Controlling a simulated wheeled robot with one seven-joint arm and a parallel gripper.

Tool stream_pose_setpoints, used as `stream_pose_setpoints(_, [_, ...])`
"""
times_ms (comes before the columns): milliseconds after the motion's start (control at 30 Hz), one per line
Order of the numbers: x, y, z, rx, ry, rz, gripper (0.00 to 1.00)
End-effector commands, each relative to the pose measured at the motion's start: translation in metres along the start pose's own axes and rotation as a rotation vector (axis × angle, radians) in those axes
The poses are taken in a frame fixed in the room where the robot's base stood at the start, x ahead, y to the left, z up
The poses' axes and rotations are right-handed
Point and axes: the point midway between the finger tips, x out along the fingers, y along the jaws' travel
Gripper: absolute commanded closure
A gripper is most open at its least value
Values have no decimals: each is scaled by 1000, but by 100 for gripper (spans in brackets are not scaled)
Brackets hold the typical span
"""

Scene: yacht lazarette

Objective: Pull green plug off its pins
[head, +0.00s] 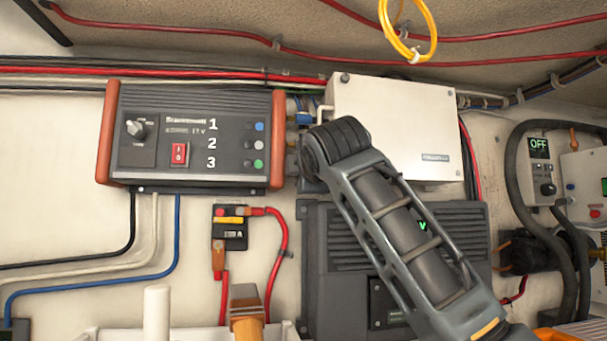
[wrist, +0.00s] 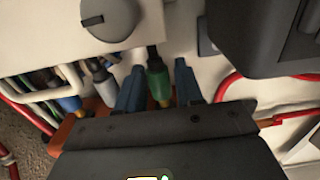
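The green plug (wrist: 157,80) shows in the wrist view, on a dark cable, between the two blue fingers of my gripper (wrist: 159,92). The left finger is close beside the plug; a narrow gap shows between the plug and the right finger, so my gripper looks open around it. The plug's far end and its pins are hidden by the gripper body. In the head view my arm covers the green plug and the gripper. The charger (head: 190,135) has ports labelled 1, 2 and 3, with blue, grey and green dots.
A grey plug (wrist: 103,80) and a blue plug (wrist: 70,103) sit left of the green one in the wrist view. A white box (head: 398,130) and a dark ribbed unit (head: 325,265) are close around my arm. A red cable (head: 282,250) loops below the charger.

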Motion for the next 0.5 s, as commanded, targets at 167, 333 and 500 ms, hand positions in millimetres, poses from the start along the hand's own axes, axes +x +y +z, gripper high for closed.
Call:
stream_pose_setpoints(167, [-12, -1, 0, 0, 1, 2, 64])
stream_pose_setpoints(333, [-25, -1, 0, 0, 1, 2, 64])
stream_pose_setpoints(500, [-37, -1, 0, 0, 1, 1, 64])
